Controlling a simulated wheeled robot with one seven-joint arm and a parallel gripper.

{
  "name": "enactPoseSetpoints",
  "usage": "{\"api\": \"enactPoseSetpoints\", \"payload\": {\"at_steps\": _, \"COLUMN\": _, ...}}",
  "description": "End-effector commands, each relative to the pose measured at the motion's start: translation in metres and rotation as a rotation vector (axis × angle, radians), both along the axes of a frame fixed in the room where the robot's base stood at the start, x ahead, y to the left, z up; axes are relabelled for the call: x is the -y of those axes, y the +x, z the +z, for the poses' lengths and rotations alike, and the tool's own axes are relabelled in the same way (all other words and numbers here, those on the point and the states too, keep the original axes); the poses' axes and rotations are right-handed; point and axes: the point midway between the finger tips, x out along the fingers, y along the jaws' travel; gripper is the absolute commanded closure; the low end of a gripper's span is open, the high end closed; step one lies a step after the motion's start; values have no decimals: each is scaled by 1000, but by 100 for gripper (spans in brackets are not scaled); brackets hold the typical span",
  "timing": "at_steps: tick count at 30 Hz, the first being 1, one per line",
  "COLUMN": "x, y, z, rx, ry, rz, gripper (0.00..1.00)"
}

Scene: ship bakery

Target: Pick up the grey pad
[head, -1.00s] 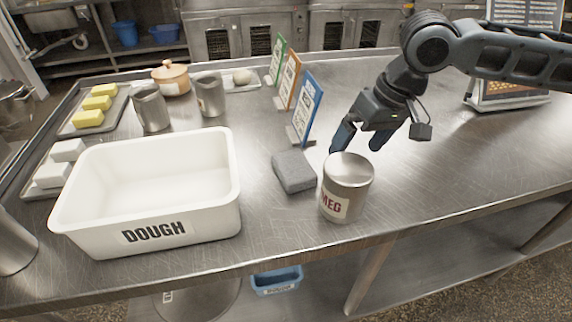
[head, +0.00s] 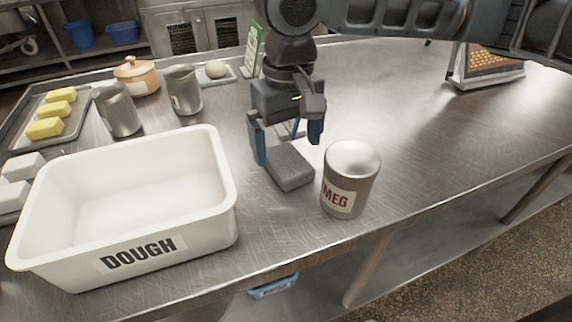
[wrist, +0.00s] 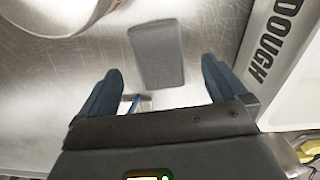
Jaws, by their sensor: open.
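The grey pad (head: 290,168) lies flat on the steel counter between the white DOUGH tub and the metal tin labelled MEG. In the wrist view the grey pad (wrist: 156,54) lies ahead of the fingertips, roughly centred between them. My gripper (head: 287,150) is open and empty, pointing down just behind the pad, with a finger towards each side. In the wrist view both blue fingers of my gripper (wrist: 161,75) are spread apart. I cannot tell how high the fingertips are above the counter.
The white DOUGH tub (head: 215,214) stands close on the left, and the metal tin (head: 351,178) close on the right. Two metal tins, an orange pot (head: 137,78) and a tray of yellow blocks (head: 78,127) stand at the back left.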

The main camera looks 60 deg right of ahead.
Motion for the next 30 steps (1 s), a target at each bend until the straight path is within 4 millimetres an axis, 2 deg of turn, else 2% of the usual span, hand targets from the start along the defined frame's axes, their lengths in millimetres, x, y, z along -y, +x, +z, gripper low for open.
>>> {"api": "enactPoseSetpoints", "payload": {"at_steps": 3, "x": 2, "y": 0, "z": -20, "rx": -2, "ry": 1, "rz": -2, "gripper": 1}}
{"api": "enactPoseSetpoints", "payload": {"at_steps": 9, "x": 2, "y": 0, "z": -42, "rx": 0, "ry": 1, "rz": -1, "gripper": 1}}
{"api": "enactPoseSetpoints", "payload": {"at_steps": 18, "x": 2, "y": 0, "z": -46, "rx": 1, "ry": 2, "rz": 0, "gripper": 1}}
{"api": "enactPoseSetpoints", "payload": {"at_steps": 30, "x": 2, "y": 0, "z": -45, "rx": 1, "ry": 2, "rz": 0, "gripper": 39}}
